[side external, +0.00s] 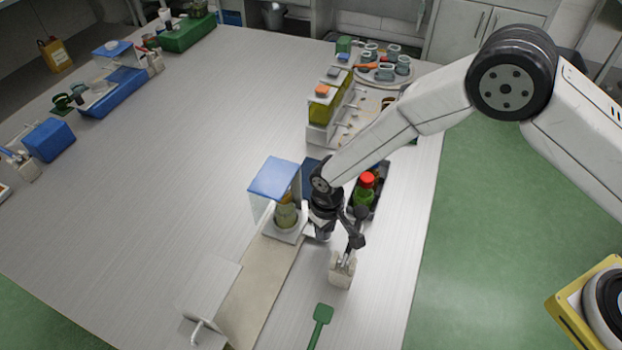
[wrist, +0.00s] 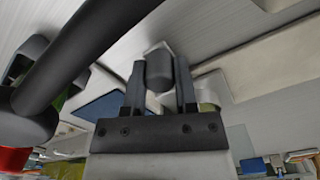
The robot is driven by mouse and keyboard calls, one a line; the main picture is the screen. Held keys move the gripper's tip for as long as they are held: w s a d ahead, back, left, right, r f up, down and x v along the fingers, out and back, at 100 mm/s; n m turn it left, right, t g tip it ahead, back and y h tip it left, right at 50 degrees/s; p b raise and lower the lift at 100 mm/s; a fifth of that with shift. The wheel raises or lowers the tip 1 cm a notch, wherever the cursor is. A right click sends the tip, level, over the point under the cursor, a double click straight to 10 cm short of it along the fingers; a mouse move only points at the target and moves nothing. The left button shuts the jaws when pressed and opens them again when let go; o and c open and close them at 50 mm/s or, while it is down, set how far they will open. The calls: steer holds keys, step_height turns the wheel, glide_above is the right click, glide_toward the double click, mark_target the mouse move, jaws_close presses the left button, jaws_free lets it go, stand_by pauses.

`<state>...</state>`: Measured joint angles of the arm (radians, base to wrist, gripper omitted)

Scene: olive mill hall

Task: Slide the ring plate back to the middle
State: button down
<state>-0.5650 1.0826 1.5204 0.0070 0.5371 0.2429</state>
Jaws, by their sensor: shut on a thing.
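The pale ring plate (side external: 283,236) lies at the far end of a long light board, around the foot of a jar (side external: 285,214) with yellow-green contents. My gripper (side external: 322,236) is down low just right of the plate, partly hidden by my own wrist. In the wrist view my gripper (wrist: 159,75) is shut on a grey rounded grip (wrist: 159,72), with a pale piece behind it. I take this grip to be the plate's handle, but its joint with the plate is hidden.
A dark tray with a red-capped bottle (side external: 366,188) stands close behind my wrist. A pale block holder (side external: 342,274) and a green scraper (side external: 320,316) are in front. A white angled piece with a handle (side external: 203,331) sits at the board's near end. The table's left middle is clear.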

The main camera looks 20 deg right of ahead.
steer(key=shift+s+a, duration=0.1)
steer(key=s+a, duration=0.8)
steer(key=shift+s+a, duration=0.15)
steer(key=shift+c, duration=2)
jaws_free()
steer(key=shift+r, duration=0.1)
step_height(320, 180, up, 8)
steer(key=shift+f, duration=0.2)
